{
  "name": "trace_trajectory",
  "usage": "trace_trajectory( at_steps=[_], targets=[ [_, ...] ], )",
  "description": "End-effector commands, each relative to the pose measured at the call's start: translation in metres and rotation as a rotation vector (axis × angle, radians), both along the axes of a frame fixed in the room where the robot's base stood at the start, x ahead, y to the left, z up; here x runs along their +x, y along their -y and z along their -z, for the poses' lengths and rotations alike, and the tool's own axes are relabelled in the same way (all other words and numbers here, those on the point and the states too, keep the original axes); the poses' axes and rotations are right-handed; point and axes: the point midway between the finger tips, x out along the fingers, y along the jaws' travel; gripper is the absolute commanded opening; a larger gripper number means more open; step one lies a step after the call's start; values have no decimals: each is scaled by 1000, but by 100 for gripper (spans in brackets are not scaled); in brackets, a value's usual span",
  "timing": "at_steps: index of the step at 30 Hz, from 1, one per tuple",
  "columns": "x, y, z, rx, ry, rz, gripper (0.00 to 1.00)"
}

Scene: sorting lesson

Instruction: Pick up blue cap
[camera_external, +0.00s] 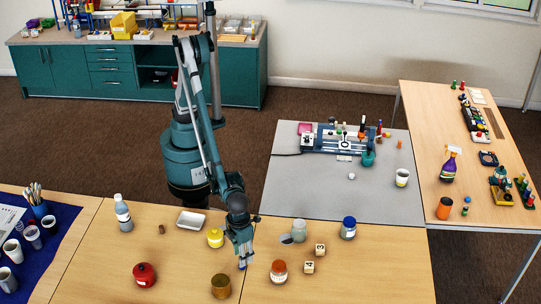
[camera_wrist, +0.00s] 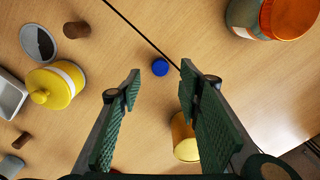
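The blue cap (camera_wrist: 160,67) is a small round disc on the wooden table, just beyond and between my fingertips in the wrist view. In the external view a small bit of blue (camera_external: 243,267) shows at my fingertips, mostly hidden by them. My gripper (camera_wrist: 160,86) is open and points down at the table, with bare wood between its fingers. In the external view my gripper (camera_external: 242,257) is low over the front table. I cannot tell its exact height above the cap.
A yellow lidded jar (camera_external: 215,238) and white tray (camera_external: 191,220) stand left of my gripper. An amber jar (camera_external: 221,287) and orange-lidded jar (camera_external: 278,271) stand close in front. A red jar (camera_external: 144,275), blue-lidded jar (camera_external: 348,229) and dice (camera_external: 308,267) are farther out.

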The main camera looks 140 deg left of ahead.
Motion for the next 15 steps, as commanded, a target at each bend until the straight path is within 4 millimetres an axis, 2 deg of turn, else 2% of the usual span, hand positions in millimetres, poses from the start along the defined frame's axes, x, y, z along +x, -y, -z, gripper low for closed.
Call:
trace_trajectory(
  at_steps=[5,15],
  targets=[
    [0,0,8,0,0,0,35],
    [1,-1,44,0,0,0,35]
  ],
)
